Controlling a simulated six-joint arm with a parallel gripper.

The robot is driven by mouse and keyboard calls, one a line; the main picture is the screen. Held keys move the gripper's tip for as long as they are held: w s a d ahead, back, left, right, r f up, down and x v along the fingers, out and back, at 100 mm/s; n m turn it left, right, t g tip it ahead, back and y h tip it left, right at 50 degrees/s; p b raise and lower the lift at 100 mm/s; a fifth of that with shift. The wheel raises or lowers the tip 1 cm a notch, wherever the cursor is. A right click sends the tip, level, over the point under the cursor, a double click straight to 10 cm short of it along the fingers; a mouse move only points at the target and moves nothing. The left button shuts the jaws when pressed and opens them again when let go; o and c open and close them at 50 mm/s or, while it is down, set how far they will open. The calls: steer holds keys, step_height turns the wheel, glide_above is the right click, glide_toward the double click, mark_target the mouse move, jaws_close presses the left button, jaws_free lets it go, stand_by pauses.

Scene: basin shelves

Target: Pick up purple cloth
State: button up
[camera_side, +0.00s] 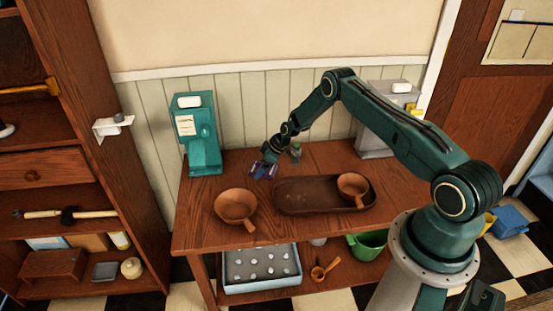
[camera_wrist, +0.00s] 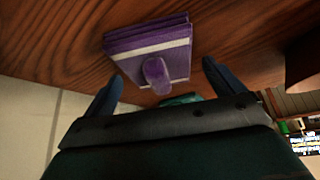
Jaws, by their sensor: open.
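The purple cloth (camera_wrist: 150,48) is a folded stack with a pale stripe, lying on the wooden table in the wrist view. A rounded purple piece (camera_wrist: 157,76) shows at its near side. In the side view the cloth (camera_side: 260,170) is small and partly hidden by my gripper. My gripper (camera_wrist: 160,82) is open, with one dark finger on each side of the purple piece and the cloth beyond the fingertips. In the side view my gripper (camera_side: 271,155) is low over the back of the table, at the cloth. Contact cannot be told.
A wooden bowl with a handle (camera_side: 236,205) stands in front of the cloth. A dark tray (camera_side: 300,203) holding a smaller bowl (camera_side: 353,187) is to the right. A teal dispenser (camera_side: 202,150) stands at the left, and a small green bottle (camera_side: 296,152) is close to my gripper.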

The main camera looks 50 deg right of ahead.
steer(key=c, duration=1.1)
steer(key=shift+r, duration=0.2)
steer(key=shift+c, duration=0.2)
step_height(320, 180, up, 20)
steer(key=shift+f, duration=0.2)
